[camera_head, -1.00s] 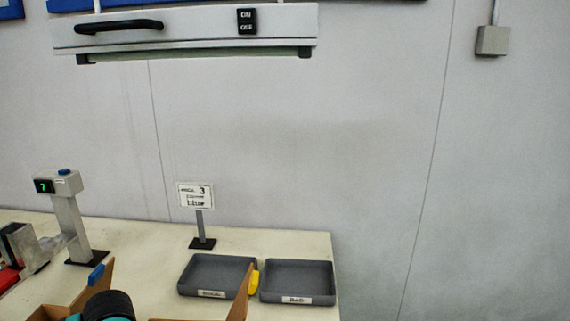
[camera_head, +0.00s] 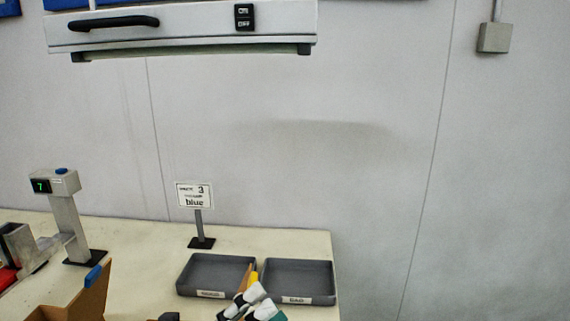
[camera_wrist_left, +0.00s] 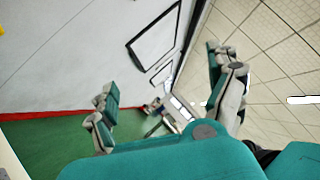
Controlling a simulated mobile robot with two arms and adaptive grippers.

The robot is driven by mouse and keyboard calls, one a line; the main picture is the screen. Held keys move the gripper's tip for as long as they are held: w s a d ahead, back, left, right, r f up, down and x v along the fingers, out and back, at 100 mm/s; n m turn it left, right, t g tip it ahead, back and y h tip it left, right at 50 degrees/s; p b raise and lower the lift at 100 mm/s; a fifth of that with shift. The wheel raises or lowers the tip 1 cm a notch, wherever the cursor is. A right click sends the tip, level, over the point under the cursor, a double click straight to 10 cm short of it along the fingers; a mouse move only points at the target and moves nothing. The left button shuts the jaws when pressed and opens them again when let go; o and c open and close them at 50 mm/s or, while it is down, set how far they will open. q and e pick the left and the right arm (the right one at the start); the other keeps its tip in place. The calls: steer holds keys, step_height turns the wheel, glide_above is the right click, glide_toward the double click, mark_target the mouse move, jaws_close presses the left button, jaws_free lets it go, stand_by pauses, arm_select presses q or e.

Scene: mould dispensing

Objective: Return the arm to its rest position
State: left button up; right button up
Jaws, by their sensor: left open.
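The left tray (camera_head: 183,275) and right tray (camera_head: 329,283) look empty. A sign (camera_head: 194,195) reading "3" and "blue" stands behind them. A device (camera_head: 63,215) showing 7 stands left, a brown box (camera_head: 90,295) in front. A hood (camera_head: 190,35) hangs above.

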arm_select(q)
steer(key=w+a+f+n+t+y, duration=0.35)
steer(key=a+n+y, duration=0.4)
steer(key=n, duration=0.35)
steer(key=w+a+f+n+t+y, duration=0.35)
steer(key=a+n+t+y, duration=0.2)
steer(key=n+y, duration=0.45)
steer(key=s+a+f+n+g+y, duration=0.3)
steer(key=a+f+n+g, duration=0.25)
steer(key=f, duration=0.55)
steer(key=s+f+n+g, duration=0.6)
steer(key=s+f+g, duration=0.5)
steer(key=s+f, duration=0.65)
step_height(320, 180, down, 22)
steer(key=s+g, duration=0.1)
steer(key=s, duration=0.1)
steer(key=s+a+f+g, duration=0.1)
steer(key=s+a+f, duration=0.1)
steer(key=s+f, duration=1.5)
steer(key=shift+s+a+f+m, duration=0.25)
steer(key=shift+s+f+m, duration=0.15)
steer(key=shift+f, duration=0.35)
steer(key=shift+g+h, duration=0.25)
